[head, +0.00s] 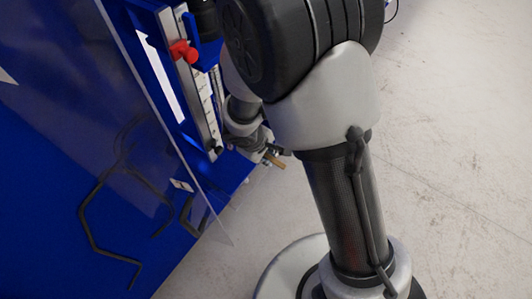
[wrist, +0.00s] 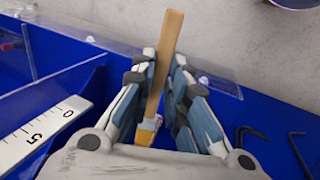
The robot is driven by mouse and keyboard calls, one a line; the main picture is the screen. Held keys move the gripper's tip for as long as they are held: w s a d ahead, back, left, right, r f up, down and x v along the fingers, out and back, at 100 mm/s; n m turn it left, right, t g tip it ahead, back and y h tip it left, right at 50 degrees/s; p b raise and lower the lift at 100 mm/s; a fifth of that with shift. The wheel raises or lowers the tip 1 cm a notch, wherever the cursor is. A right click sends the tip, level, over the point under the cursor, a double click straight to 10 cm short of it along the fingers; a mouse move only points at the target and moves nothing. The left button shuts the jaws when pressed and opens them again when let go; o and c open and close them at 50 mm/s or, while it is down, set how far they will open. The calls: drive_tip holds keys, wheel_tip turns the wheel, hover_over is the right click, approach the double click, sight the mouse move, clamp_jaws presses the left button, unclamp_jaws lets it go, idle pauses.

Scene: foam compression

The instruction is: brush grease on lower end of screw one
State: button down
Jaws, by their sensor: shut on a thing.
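My gripper (head: 274,155) is small and partly hidden behind my own arm in the head view, near the lower end of the blue machine. In the wrist view my gripper (wrist: 168,75) is shut on the brush (wrist: 170,40). The brush's flat wooden handle sticks up past the fingertips. Its yellow and pale end (wrist: 149,131) lies between the fingers near the palm. The brush also shows as a small brown piece in the head view (head: 275,161). I cannot make out screw one in either view, nor any grease.
The blue machine (head: 235,172) carries a white scale (head: 206,105) and a red knob (head: 184,52). The scale also shows at left in the wrist view (wrist: 38,132). A clear panel (head: 135,105) stands in front. Black hex keys (wrist: 298,150) lie at right. Pale floor is open.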

sight(278, 163)
drive_tip(key=shift+w+a+p, duration=0.45)
drive_tip(key=shift+w+a, duration=0.2)
drive_tip(key=shift+a, duration=0.15)
idle(0.4)
drive_tip(key=shift+r+p, duration=1.4)
drive_tip(key=shift+r, duration=0.65)
drive_tip(key=shift+f+b, duration=0.1)
drive_tip(key=shift+b, duration=0.2)
wheel_tip(278, 163, down, 4)
drive_tip(key=b, duration=0.4)
drive_tip(key=shift+s+d+b, duration=0.9)
drive_tip(key=shift+s+d, duration=0.05)
drive_tip(key=shift+d, duration=0.25)
drive_tip(key=shift+s+d+b, duration=0.9)
drive_tip(key=shift+d, duration=0.25)
